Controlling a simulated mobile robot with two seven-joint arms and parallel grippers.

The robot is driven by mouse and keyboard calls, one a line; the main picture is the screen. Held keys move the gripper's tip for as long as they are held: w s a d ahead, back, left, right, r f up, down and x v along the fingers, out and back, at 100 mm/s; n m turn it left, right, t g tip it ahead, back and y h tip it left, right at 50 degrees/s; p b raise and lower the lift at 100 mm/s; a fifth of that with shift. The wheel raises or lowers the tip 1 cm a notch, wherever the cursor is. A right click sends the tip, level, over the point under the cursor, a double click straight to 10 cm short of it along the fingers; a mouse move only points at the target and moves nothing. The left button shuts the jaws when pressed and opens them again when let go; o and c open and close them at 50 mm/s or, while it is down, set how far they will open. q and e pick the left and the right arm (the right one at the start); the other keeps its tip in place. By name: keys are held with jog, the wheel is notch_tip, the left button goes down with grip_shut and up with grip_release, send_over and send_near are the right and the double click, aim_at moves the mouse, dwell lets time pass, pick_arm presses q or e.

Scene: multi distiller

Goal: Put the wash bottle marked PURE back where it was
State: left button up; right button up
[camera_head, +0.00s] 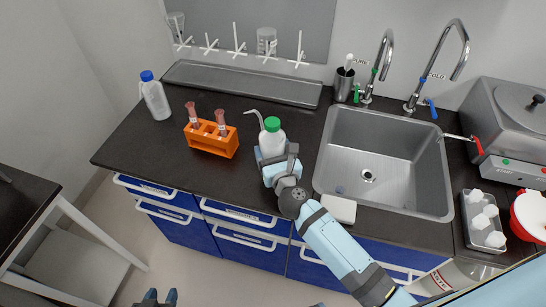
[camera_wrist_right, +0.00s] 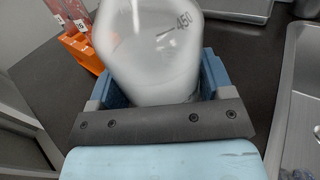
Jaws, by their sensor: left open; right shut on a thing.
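A white wash bottle (camera_head: 273,143) with a green cap and a bent grey spout stands upright over the counter, left of the sink. My right gripper (camera_head: 272,162) is shut around its body. The right wrist view shows the translucent bottle (camera_wrist_right: 150,55) with a 450 mark between the blue fingers of my right gripper (camera_wrist_right: 158,85). I cannot read PURE on the bottle, and its base is hidden, so I cannot tell whether it touches the counter. My left gripper (camera_head: 160,298) is open and empty at the bottom edge, away from the counter.
A grey tray (camera_head: 245,83) lies behind.

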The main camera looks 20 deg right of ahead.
pick_arm(q)
jog(key=shift+f, duration=0.45)
pick_arm(e)
jog(key=shift+f, duration=0.7)
jog(key=shift+f, duration=0.2)
jog(key=o, duration=0.7)
jog(key=shift+o, duration=0.2)
